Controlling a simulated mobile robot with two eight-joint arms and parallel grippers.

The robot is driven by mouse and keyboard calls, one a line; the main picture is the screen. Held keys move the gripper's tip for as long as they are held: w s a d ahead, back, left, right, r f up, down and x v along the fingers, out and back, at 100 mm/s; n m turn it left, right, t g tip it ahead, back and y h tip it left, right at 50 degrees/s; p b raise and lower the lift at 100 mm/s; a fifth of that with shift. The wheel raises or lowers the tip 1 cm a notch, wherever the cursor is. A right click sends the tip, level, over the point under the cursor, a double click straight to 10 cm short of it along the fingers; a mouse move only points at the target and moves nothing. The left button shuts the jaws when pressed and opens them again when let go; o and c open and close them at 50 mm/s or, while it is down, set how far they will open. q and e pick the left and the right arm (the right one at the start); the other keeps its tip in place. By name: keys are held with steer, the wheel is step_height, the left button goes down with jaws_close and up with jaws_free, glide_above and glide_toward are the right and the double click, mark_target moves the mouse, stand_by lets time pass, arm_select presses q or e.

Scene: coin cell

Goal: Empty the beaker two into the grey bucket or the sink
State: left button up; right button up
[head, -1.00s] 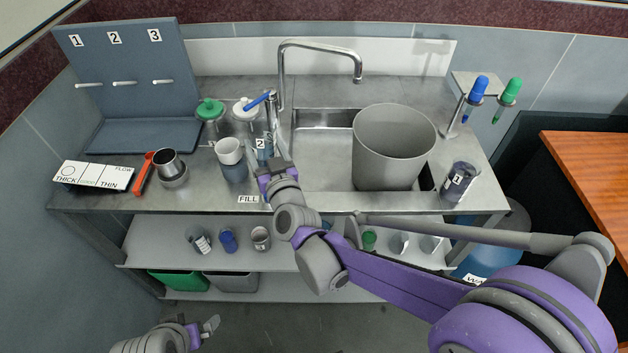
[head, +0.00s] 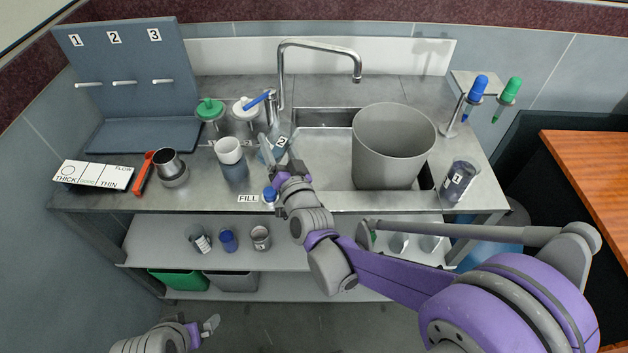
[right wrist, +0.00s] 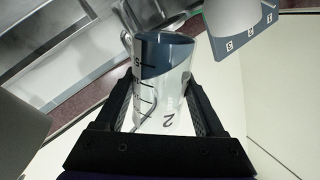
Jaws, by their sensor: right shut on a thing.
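Beaker two (head: 283,150) is a clear beaker marked 2 with dark blue-grey liquid. My right gripper (head: 268,158) is shut on it. It is tilted to the right at the left side of the sink (head: 325,165). In the right wrist view, the beaker (right wrist: 163,95) sits between both fingers of the gripper (right wrist: 165,112), with the dark liquid near its mouth. I see no liquid stream. The grey bucket (head: 393,148) stands in the right part of the sink, apart from the beaker. My left gripper (head: 205,329) is low at the left, its opening unclear.
A cup-topped beaker (head: 234,170) stands just left of my right gripper. Beaker one (head: 459,181) stands right of the bucket. The basin left of the bucket is clear.

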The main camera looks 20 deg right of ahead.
steer(key=shift+d+f+m, duration=0.25)
steer(key=shift+d+m, duration=0.05)
steer(key=shift+m, duration=0.2)
steer(key=shift+d+f+m+b, duration=0.1)
steer(key=shift+f+m+b, duration=0.25)
steer(key=shift+m, duration=0.65)
steer(key=shift+r, duration=0.1)
steer(key=shift+f+m+h+b, duration=0.3)
steer(key=shift+f+m+b, duration=0.1)
steer(key=shift+m, duration=0.8)
steer(key=shift+f+m+t+h+b, duration=0.15)
steer(key=shift+f+m+b, duration=0.1)
steer(key=shift+m, duration=0.55)
steer(key=shift+f+m+t+h+b, duration=0.15)
steer(key=shift+f+m, duration=0.1)
steer(key=shift+m, duration=0.55)
steer(key=shift+d+f+m, duration=0.3)
steer(key=shift+d+m, duration=0.4)
steer(key=shift+m, duration=0.3)
steer(key=shift+d+r+m+h, duration=0.2)
steer(key=shift+r+m+h, duration=0.25)
steer(key=shift+m, duration=0.55)
stand_by(0.7)
steer(key=shift+f, duration=0.1)
